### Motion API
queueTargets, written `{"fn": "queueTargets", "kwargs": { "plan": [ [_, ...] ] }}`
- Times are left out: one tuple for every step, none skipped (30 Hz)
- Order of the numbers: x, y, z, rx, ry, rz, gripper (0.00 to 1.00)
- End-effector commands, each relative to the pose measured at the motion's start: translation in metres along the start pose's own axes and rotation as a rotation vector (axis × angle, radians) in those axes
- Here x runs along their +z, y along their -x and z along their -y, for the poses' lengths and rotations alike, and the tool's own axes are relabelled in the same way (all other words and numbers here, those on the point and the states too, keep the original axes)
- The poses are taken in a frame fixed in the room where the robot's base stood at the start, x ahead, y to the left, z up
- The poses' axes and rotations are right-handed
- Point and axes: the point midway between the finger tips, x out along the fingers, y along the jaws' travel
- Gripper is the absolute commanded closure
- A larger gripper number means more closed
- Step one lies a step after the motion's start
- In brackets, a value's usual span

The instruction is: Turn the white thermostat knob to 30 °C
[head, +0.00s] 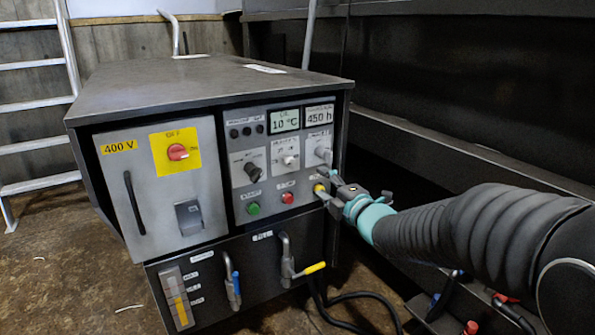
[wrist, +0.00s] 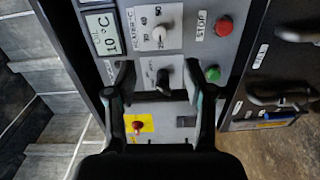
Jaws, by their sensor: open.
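The white thermostat knob (head: 289,160) is on the grey control panel, below a display (head: 284,121) reading 10 °C. In the wrist view the panel appears turned sideways; the white knob (wrist: 159,35) lies beyond the fingertips, beside the 10 °C display (wrist: 105,34). Scale marks are printed near the knob; its exact pointing is too small to tell. My gripper (head: 324,187) is at the panel's right side, right of and below the white knob in the head view. In the wrist view my gripper (wrist: 161,85) has its fingers spread and empty, apart from the white knob.
A black knob (head: 252,172), a grey knob (head: 323,153), a green button (head: 253,208) and a red button (head: 288,197) surround the white knob. A red switch on yellow (head: 177,152) is at left. Valve levers (head: 311,269) stick out below. A dark wall stands at right.

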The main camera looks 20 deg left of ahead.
Motion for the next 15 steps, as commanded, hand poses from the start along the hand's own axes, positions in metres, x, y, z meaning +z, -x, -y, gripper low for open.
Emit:
{"fn": "queueTargets", "kwargs": {
  "plan": [
    [-0.004, -0.004, 0.003, 0.007, 0.014, -0.017, 0.47],
    [-0.005, -0.006, 0.003, 0.011, 0.019, -0.023, 0.47],
    [-0.006, -0.009, 0.003, 0.014, 0.023, -0.028, 0.47],
    [-0.007, -0.011, 0.003, 0.015, 0.024, -0.030, 0.47],
    [-0.007, -0.013, 0.003, 0.016, 0.025, -0.031, 0.47],
    [-0.007, -0.018, 0.002, 0.016, 0.025, -0.032, 0.47],
    [-0.007, -0.022, 0.002, 0.016, 0.025, -0.032, 0.47],
    [-0.008, -0.026, 0.002, 0.015, 0.024, -0.031, 0.47],
    [-0.008, -0.033, 0.002, 0.015, 0.024, -0.031, 0.47],
    [-0.008, -0.038, 0.002, 0.014, 0.023, -0.030, 0.47],
    [-0.008, -0.043, 0.002, 0.015, 0.023, -0.030, 0.47],
    [-0.008, -0.051, 0.002, 0.015, 0.024, -0.030, 0.47],
    [-0.008, -0.057, 0.002, 0.015, 0.024, -0.031, 0.47],
    [-0.009, -0.062, 0.002, 0.014, 0.024, -0.030, 0.47],
    [-0.008, -0.070, 0.002, 0.014, 0.024, -0.029, 0.47]
  ]
}}
